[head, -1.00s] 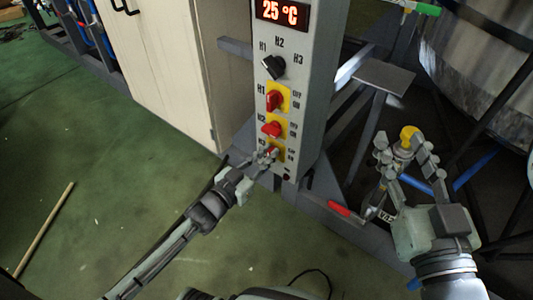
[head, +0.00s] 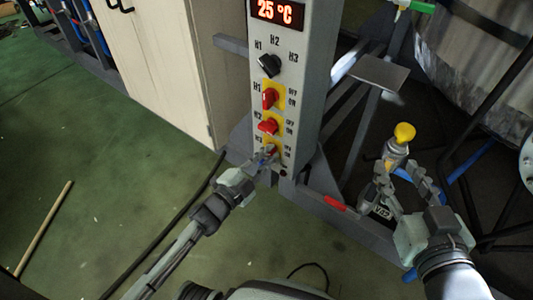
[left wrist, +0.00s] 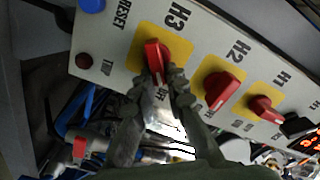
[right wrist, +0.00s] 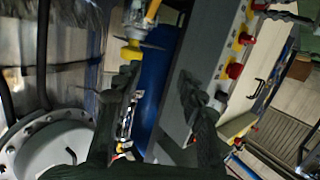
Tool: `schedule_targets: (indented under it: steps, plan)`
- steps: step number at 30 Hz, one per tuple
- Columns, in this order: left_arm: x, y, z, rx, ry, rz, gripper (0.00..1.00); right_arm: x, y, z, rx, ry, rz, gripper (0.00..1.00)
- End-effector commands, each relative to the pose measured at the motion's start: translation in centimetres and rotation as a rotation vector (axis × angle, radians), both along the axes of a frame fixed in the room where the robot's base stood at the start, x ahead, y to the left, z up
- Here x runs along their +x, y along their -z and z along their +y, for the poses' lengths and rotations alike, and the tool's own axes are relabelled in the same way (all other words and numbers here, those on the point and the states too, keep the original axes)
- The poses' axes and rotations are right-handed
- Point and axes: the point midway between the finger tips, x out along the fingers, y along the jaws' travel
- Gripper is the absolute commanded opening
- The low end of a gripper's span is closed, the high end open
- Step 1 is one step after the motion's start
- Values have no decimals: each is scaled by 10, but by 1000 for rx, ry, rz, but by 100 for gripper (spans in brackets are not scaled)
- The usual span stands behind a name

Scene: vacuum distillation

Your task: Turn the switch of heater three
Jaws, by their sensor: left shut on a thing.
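The heater three switch, a red knob on a yellow plate marked H3 (left wrist: 154,52), is at the end of the switch row in the left wrist view. In the head view only a bit of its red (head: 271,148) shows at the panel's lower end. My left gripper (head: 267,158) reaches it from below left. In the left wrist view its fingers (left wrist: 163,82) are shut on the knob's near end. My right gripper (head: 402,182) is open, with its fingers apart and nothing seen between them, just below a yellow-topped fitting (head: 404,132).
The grey panel (head: 305,110) also bears red knobs H2 (head: 268,127) and H1 (head: 269,98), a black selector (head: 269,65) and a 25 °C display (head: 277,11). A cabinet (head: 160,60) stands left. A metal frame and vessel (head: 470,60) crowd the right. Green floor lies open at left.

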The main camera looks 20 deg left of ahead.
Motion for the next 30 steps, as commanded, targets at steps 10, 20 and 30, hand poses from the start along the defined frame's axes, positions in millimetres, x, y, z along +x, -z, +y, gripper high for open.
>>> schedule_targets:
  steps: [10, 20, 30]
  plan:
    - [-1, 7, -3, 303, 0, -110, 0, 1, -37, 20, 82, -38, -172, 40]
    - [-2, 11, -3, 518, 0, -188, 0, -8, -80, 35, 176, -72, -360, 40]
    - [-2, 12, -3, 616, 0, -222, 0, -16, -102, 40, 226, -86, -455, 40]
